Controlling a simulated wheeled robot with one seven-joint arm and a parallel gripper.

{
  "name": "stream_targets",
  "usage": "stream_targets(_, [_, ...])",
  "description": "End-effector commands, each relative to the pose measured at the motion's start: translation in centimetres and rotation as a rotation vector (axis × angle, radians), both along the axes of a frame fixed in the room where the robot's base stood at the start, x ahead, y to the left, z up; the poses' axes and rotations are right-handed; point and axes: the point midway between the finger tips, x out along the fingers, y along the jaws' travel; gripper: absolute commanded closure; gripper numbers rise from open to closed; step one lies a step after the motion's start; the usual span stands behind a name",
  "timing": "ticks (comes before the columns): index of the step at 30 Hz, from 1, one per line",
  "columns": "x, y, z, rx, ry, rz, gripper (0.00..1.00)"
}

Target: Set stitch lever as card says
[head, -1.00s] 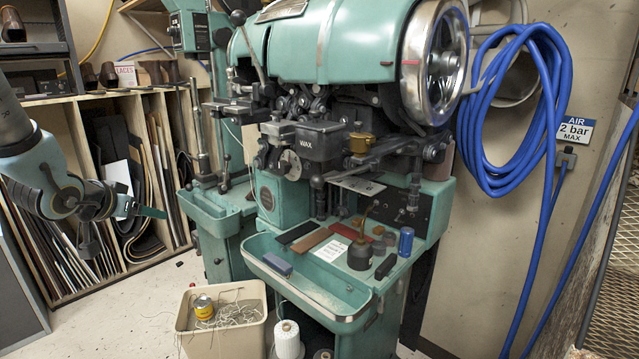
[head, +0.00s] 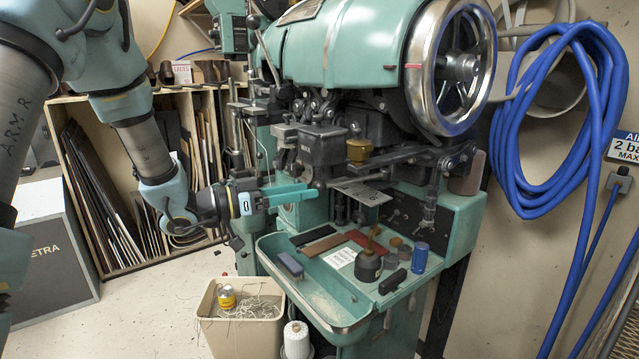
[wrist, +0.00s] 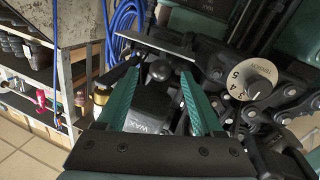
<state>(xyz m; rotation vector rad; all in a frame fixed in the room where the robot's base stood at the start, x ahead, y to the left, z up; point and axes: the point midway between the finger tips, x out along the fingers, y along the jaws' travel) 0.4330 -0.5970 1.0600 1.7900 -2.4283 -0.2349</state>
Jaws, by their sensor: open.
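My gripper (head: 314,190) is open, its teal fingers pointing right at the front of the green stitcher (head: 350,40). In the wrist view the fingers of my gripper (wrist: 160,78) stand apart, with a dark ball knob (wrist: 160,70) showing between their tips; I see no clear contact. The knob looks like the end of a lever, mostly hidden. A metal plate (head: 362,191) with small marks, unreadable here, sits just right of the fingertips; the plate (wrist: 157,42) is beyond the knob in the wrist view. A white card (head: 341,258) lies on the machine's bench, its text too small to read.
The black WAX box (wrist: 146,118) lies below the fingers. A tension dial (wrist: 250,79) is right of them. A brass cup (head: 360,150) and the handwheel (head: 455,65) are further right. An oil can (head: 368,266) and blocks stand on the bench. A bin (head: 240,335) is on the floor.

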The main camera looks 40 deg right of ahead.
Motion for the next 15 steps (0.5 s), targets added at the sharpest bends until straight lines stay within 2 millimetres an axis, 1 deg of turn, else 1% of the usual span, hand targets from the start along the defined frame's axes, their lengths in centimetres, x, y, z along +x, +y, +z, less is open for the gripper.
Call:
stream_targets(1, [-0.3,-1.0,0.3,0.001,0.000,-0.002,0.31])
stream_targets(6, [-1.0,-3.2,0.2,0.000,0.000,0.000,0.31])
stream_targets(10, [-1.3,-4.2,0.1,0.001,0.000,0.001,0.31])
stream_targets(15, [-1.3,-4.5,0.0,0.001,-0.001,0.003,0.31])
